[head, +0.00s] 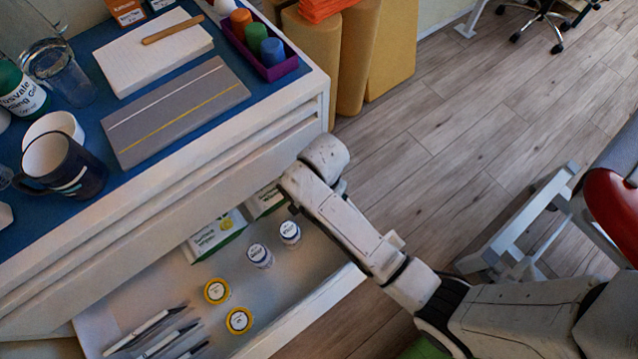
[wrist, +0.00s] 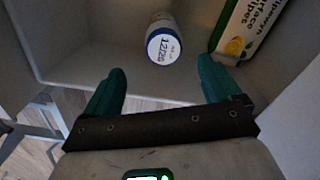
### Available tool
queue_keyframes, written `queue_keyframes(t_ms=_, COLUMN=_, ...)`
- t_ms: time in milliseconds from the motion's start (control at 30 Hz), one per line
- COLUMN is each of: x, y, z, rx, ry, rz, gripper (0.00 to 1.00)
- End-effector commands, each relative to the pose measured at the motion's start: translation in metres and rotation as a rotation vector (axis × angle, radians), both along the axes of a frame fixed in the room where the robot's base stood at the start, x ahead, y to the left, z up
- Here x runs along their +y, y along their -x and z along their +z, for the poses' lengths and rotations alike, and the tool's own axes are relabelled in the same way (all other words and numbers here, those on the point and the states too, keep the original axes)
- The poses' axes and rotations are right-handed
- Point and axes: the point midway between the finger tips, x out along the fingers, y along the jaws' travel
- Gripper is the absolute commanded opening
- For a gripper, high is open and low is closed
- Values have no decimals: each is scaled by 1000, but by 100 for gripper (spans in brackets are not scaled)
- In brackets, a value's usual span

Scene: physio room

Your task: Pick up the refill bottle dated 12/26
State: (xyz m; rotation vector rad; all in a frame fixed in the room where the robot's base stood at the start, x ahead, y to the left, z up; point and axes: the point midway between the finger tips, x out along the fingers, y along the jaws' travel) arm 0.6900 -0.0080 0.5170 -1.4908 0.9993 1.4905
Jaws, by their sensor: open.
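In the wrist view a white bottle with a blue-ringed cap (wrist: 163,46) reads 12/26 on top. It stands in the open drawer, ahead of and between the fingertips and apart from them. My gripper (wrist: 160,78) is open and empty, with teal fingers spread. In the head view two white bottles with blue-ringed caps, one at left (head: 260,256) and one at right (head: 290,234), stand in the drawer (head: 285,290). Their dates are too small to read there, so I cannot tell which is the 12/26 one. My fingers are hidden in the head view.
Two yellow-capped containers, one at the back (head: 216,291) and one at the front (head: 239,321), stand in the drawer near several pens (head: 150,331). A surface wipes pack (head: 216,235) lies behind the bottles; it shows at right in the wrist view (wrist: 245,28). The cabinet top (head: 235,110) is cluttered.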

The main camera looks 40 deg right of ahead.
Motion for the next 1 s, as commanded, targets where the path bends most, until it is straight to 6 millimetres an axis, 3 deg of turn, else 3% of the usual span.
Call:
queue_keyframes(t_ms=200, x=0, y=0, z=-35, rx=2, ry=0, rz=1, gripper=90)
queue_keyframes(t_ms=467, x=3, y=-1, z=-53, rx=0, ry=0, rz=3, gripper=90)
queue_keyframes(t_ms=700, x=8, y=-4, z=-87, rx=2, ry=0, rz=1, gripper=90)
queue_keyframes(t_ms=1000, x=8, y=-4, z=-95, rx=-1, ry=0, rz=2, gripper=90)
